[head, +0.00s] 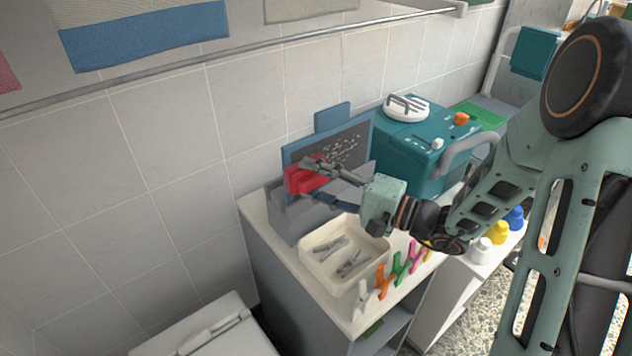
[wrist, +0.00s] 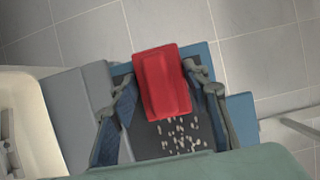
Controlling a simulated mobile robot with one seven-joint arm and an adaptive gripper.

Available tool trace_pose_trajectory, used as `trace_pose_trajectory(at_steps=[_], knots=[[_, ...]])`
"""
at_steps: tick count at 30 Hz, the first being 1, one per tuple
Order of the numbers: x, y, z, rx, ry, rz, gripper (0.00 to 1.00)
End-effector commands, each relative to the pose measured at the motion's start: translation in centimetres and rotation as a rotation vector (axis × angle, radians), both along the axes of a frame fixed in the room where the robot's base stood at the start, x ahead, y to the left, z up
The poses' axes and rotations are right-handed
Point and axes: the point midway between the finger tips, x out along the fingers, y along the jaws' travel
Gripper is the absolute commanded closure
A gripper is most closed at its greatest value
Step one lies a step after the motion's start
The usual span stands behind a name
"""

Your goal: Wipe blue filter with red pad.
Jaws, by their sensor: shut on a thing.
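My gripper (head: 323,172) is shut on the red pad (head: 301,178). In the wrist view the red pad (wrist: 162,82) sits between the two fingers, over the face of the blue filter. The blue filter (head: 290,153) stands upright in a grey holder, with a blue frame, a dark panel and a blue tab on top. Pale specks (wrist: 180,137) lie on the dark panel beside the pad. The pad covers one side of the panel. I cannot tell whether the pad touches the panel.
A cream tray (head: 312,268) with grey clips stands in front of the filter. Coloured clips (head: 398,268) line the counter edge. A teal machine (head: 405,150) stands right of the filter. A tiled wall is close behind, with a rail (head: 300,37) above.

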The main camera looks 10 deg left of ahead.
Motion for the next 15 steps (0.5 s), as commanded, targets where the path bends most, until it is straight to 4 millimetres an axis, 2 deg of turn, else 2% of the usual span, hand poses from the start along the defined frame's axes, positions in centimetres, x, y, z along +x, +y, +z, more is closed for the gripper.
trace_pose_trajectory(at_steps=[15], knots=[[0.71,0.81,-0.02,-0.001,-0.002,0.001,0.77]])
